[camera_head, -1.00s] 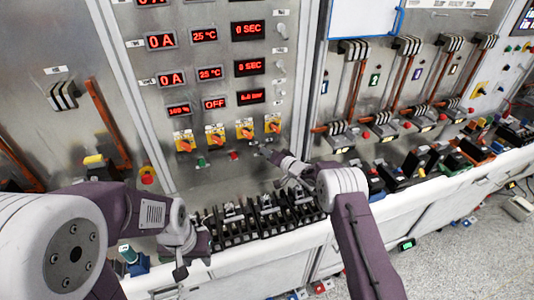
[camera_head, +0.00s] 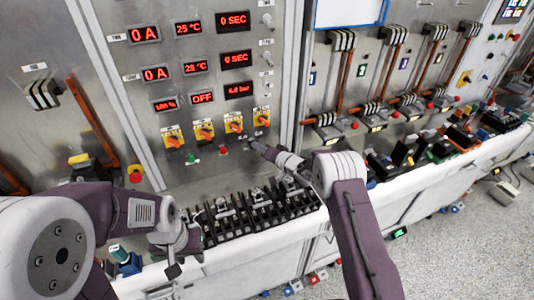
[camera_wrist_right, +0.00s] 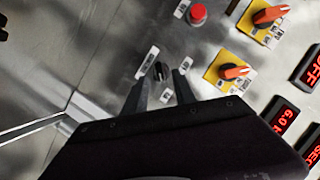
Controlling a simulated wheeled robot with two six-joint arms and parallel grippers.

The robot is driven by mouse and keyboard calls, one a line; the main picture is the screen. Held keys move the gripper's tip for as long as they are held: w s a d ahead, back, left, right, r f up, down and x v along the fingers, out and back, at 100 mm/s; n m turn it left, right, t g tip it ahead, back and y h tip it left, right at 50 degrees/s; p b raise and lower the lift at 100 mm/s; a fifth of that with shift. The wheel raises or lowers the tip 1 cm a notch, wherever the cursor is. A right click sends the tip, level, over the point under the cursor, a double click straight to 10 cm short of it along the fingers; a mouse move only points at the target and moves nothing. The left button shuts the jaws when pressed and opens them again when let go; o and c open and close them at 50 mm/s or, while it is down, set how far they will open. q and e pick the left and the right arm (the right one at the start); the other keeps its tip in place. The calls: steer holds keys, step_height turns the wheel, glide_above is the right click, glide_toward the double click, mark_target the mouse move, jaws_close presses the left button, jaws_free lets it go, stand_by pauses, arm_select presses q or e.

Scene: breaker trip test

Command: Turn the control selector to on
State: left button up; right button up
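The control selector, a small black knob (camera_wrist_right: 158,72) on the grey metal panel, shows in the right wrist view with small white labels around it. My right gripper (camera_wrist_right: 161,80) is open, with one finger on each side of the knob. I cannot tell whether the fingers touch it. In the head view my right gripper (camera_head: 252,146) reaches the panel below the yellow switches, and the knob is not clearly visible there. My left gripper (camera_head: 176,266) hangs low at the left, near the bench edge; its fingers are too unclear to read.
Yellow switches with orange handles (camera_head: 204,131) sit in a row above my right gripper. A red button (camera_head: 223,150) and a green one (camera_head: 191,159) are left of it. A row of black breakers (camera_head: 240,222) stands on the bench below. Red displays (camera_head: 236,90) are above.

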steer(key=b+v, duration=0.1)
steer(key=v, duration=0.5)
steer(key=shift+s+d, duration=0.1)
step_height(320, 180, up, 11)
steer(key=s+d+t+h+b, duration=0.2)
steer(key=b, duration=0.1)
steer(key=s+d+f+m+g+h+b, duration=0.1)
steer(key=s+d+f+g+h, duration=0.2)
steer(key=s+d+f, duration=0.35)
steer(key=s+d+f+g+h, duration=0.2)
steer(key=s+d+f+h, duration=0.1)
steer(key=s, duration=0.7)
steer(key=s+f+n+g, duration=0.1)
steer(key=s+f+g, duration=0.3)
steer(key=s, duration=0.5)
steer(key=s+f+n+g, duration=0.2)
steer(key=s+f+g, duration=0.2)
steer(key=s, duration=0.4)
steer(key=shift+s+d+f+n, duration=0.15)
steer(key=shift+s+d+n, duration=0.05)
steer(key=shift+s+n, duration=0.15)
